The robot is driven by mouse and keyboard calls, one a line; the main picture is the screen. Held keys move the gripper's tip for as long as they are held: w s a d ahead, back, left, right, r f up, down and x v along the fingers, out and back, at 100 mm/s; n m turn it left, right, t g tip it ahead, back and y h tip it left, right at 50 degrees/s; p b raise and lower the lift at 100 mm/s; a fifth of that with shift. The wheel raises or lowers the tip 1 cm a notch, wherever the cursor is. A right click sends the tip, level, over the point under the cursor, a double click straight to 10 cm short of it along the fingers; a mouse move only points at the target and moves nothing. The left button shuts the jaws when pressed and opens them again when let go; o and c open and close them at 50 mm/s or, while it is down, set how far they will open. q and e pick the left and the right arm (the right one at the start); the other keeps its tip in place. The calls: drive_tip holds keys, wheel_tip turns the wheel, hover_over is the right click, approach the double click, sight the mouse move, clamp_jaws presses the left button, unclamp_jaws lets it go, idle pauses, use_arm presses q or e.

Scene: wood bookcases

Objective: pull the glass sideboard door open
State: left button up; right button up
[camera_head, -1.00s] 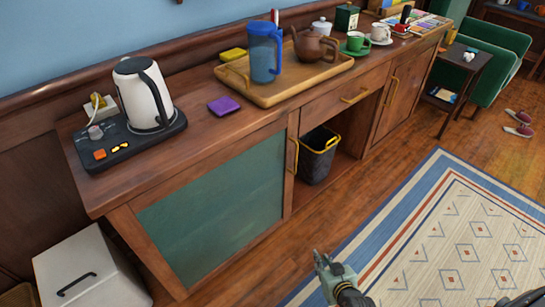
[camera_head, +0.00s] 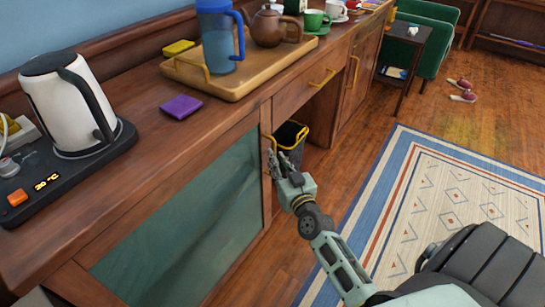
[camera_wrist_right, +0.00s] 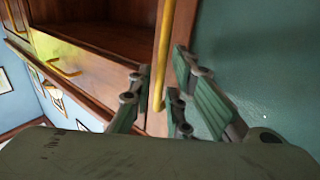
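The glass door (camera_head: 185,225) is a wood frame with a green-tinted pane on the sideboard's left side, and it looks closed. Its brass bar handle (camera_wrist_right: 158,60) stands along the frame's edge beside the open cubby. In the right wrist view the gripper (camera_wrist_right: 160,72) is open, one finger on each side of the handle. I see gaps between the bar and the fingers. My left gripper is not in view.
A black bin (camera_head: 290,138) stands in the cubby right of the door. A kettle (camera_head: 75,105), purple pad (camera_head: 181,106) and tray (camera_head: 245,84) with a blue pitcher (camera_head: 216,40) are on top. The floor (camera_head: 345,150) before the sideboard is clear up to the rug (camera_head: 440,185).

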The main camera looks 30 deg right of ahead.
drive_tip(key=shift+w+d, duration=0.15)
drive_tip(key=shift+w, duration=0.6)
drive_tip(key=shift+w+d, duration=0.15)
drive_tip(key=shift+w, duration=0.6)
drive_tip(key=shift+c, duration=0.3)
clamp_jaws()
